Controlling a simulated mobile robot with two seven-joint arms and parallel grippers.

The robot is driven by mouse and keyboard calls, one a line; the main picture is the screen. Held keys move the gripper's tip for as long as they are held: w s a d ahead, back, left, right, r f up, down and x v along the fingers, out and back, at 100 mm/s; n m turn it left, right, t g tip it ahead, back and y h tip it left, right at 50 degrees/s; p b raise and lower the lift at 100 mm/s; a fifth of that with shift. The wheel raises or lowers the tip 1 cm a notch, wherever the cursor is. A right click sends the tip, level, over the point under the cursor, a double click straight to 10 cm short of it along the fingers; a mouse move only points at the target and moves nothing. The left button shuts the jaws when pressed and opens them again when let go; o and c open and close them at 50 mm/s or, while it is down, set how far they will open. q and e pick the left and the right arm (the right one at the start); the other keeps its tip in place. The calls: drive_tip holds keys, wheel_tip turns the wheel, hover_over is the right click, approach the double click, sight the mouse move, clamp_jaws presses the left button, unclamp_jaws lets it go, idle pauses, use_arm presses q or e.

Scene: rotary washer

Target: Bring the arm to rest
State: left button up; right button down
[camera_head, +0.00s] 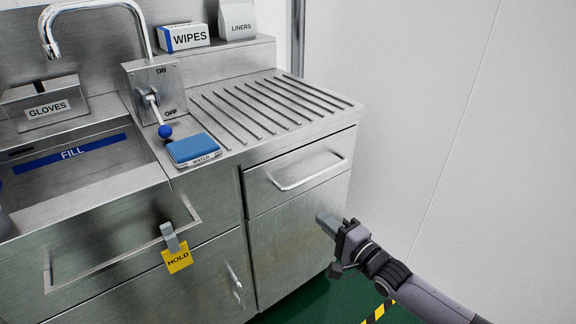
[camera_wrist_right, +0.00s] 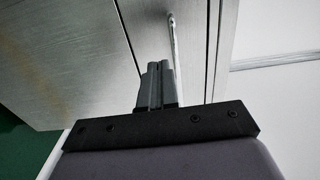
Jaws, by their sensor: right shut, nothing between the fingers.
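My right gripper (camera_head: 328,221) is in front of the lower cabinet door at the right end of the steel unit, with its arm coming in from the lower right. Its fingers are shut with nothing between them. In the right wrist view the closed fingers (camera_wrist_right: 156,84) point toward the steel front, and a bar handle (camera_wrist_right: 174,50) shows just beyond them. I cannot tell how wide the gap to the steel front is. My left gripper is not in view.
The steel sink unit has a drawer handle (camera_head: 310,174) above my gripper. A lever with a blue knob (camera_head: 165,131) and a blue pad (camera_head: 193,148) are on the worktop. A yellow HOLD tag (camera_head: 177,261) hangs on the front handle. Free room lies by the white wall (camera_head: 450,130).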

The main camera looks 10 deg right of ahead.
drive_tip(key=s+a+f+n+g+h, duration=0.1)
drive_tip(key=s+a+f+n, duration=0.2)
drive_tip(key=s, duration=0.2)
drive_tip(key=s+a+f+n+g, duration=0.2)
drive_tip(key=s+f+n, duration=0.2)
drive_tip(key=s, duration=0.2)
drive_tip(key=s+d+f+n+g+h, duration=0.25)
drive_tip(key=s+n, duration=0.55)
drive_tip(key=s, duration=0.7)
wheel_tip(320, 180, up, 10)
drive_tip(key=h+p, duration=0.1)
drive_tip(key=p, duration=1.2)
drive_tip(key=shift+s+d+r+n+g+p, duration=0.15)
drive_tip(key=shift+d+n+g+p, duration=0.15)
drive_tip(key=shift+n+g+p, duration=0.1)
